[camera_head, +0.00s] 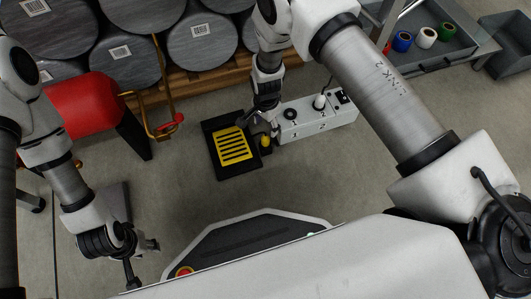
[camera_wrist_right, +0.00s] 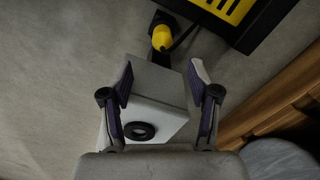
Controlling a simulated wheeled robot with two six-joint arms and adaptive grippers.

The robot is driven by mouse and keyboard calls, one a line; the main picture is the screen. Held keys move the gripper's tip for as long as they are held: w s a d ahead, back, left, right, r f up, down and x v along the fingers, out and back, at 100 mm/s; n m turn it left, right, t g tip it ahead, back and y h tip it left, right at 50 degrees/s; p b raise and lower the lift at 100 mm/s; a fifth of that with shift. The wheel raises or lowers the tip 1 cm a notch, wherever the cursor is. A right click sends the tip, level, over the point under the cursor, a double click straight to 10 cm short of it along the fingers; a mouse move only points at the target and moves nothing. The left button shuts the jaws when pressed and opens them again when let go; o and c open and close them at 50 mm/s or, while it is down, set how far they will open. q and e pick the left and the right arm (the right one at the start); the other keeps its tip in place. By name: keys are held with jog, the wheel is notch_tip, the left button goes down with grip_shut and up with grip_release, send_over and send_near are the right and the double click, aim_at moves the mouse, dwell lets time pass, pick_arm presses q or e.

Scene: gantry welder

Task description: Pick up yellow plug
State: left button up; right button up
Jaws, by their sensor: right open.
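The yellow plug (camera_head: 265,142) stands beside the black tray with yellow slats, at the left end of a white box. In the right wrist view the yellow plug (camera_wrist_right: 162,39) has a black part at its top and a dark cable close by. My right gripper (camera_head: 262,127) is close to the plug in the head view. In the wrist view my right gripper (camera_wrist_right: 162,80) is open, and the plug lies beyond its fingertips, not between the pads. My left gripper (camera_head: 146,252) is at the lower left, far from the plug; its jaw opening is unclear.
The white box (camera_head: 344,116) has numbered positions and a black round socket; it also shows between the fingers in the wrist view (camera_wrist_right: 160,85). The black tray (camera_head: 221,165) is left of the plug. A wooden pallet (camera_head: 187,88) with grey drums stands behind. Floor in front is clear.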

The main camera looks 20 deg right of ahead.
aim_at(265, 136)
notch_tip(265, 136, down, 9)
jog(key=b, duration=0.5)
jog(key=shift+w+a+r+b, duration=0.15)
jog(key=shift+r+b, duration=0.05)
jog(key=shift+b, duration=0.2)
jog(key=shift+r, duration=0.15)
grip_shut()
